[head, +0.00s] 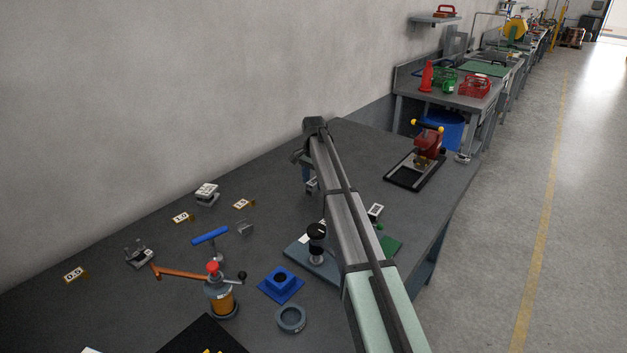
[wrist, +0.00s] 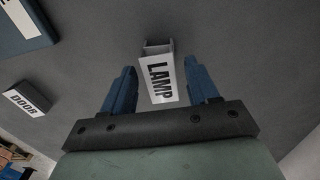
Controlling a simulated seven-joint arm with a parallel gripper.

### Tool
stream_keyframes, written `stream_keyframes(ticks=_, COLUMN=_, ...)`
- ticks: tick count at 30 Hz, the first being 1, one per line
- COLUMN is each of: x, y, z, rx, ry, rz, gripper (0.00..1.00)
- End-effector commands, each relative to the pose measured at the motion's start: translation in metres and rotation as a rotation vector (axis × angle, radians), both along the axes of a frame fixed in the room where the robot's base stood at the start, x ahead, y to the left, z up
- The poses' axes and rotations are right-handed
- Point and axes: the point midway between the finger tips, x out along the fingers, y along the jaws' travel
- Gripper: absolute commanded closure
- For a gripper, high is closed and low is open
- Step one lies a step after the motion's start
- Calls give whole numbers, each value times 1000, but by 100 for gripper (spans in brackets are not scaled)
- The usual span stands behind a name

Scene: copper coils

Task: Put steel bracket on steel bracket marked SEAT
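In the wrist view a grey steel bracket (wrist: 158,47) with a white plate marked LAMP lies between the two blue fingers of my gripper (wrist: 160,70). The fingers are open, with a gap on each side of it. In the head view my gripper (head: 306,173) is low over the far part of the bench, and my arm hides much of that spot. A second label, marked DOOR (wrist: 27,99), shows at the left of the wrist view. Grey metal pieces stand at the left, one (head: 207,197) with a white top and another (head: 139,256). I cannot read SEAT anywhere.
A blue-handled tool (head: 211,236), an orange-lever device (head: 220,295), a blue square block (head: 281,284) and a grey ring (head: 291,318) stand nearer on the bench. A red press (head: 428,150) is at the right. Yellow number tags (head: 182,217) lie at the left.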

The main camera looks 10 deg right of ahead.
Motion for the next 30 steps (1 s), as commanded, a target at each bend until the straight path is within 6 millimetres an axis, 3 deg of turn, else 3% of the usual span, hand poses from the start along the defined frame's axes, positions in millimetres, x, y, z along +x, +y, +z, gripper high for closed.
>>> stream_keyframes(ticks=11, x=0, y=0, z=7, rx=0, ry=-1, rz=0, gripper=39)
stream_keyframes(ticks=30, x=1, y=0, z=109, rx=0, ry=-1, rz=0, gripper=39)
